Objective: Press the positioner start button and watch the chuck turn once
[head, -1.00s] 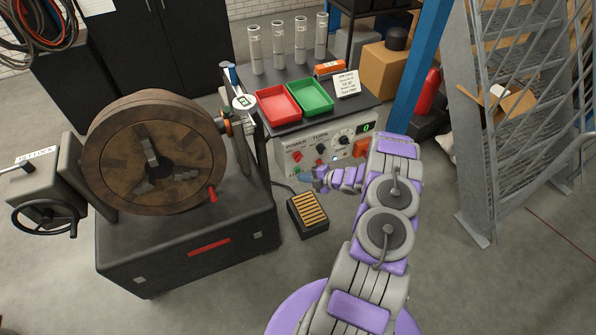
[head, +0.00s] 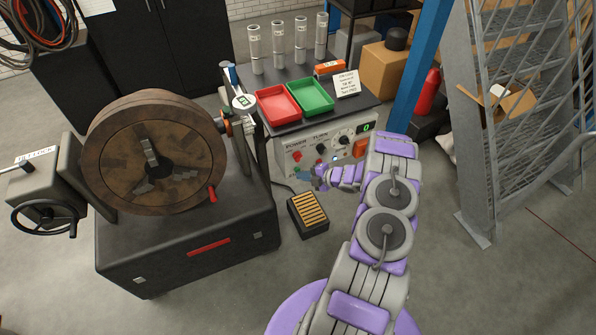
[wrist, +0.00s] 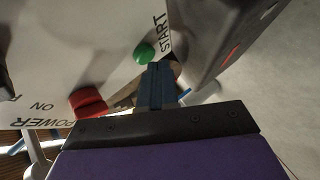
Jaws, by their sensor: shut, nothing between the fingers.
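The positioner's round brown chuck (head: 120,165) stands upright at left in the head view, with a red peg at its lower right edge. The control panel (head: 290,155) is under the bench top. Its green button (wrist: 144,53), beside the word START, shows in the wrist view. My gripper (head: 304,175) is shut and empty in front of the panel's lower left. In the wrist view its blue fingers (wrist: 155,72) end right beside the green button; I cannot tell whether they touch it.
A red rocker switch (wrist: 88,103) marked POWER ON is near the fingers in the wrist view. A foot pedal (head: 309,215) lies on the floor below the panel. Red (head: 277,120) and green (head: 311,110) trays sit on the bench. Metal stairs (head: 480,150) stand at right.

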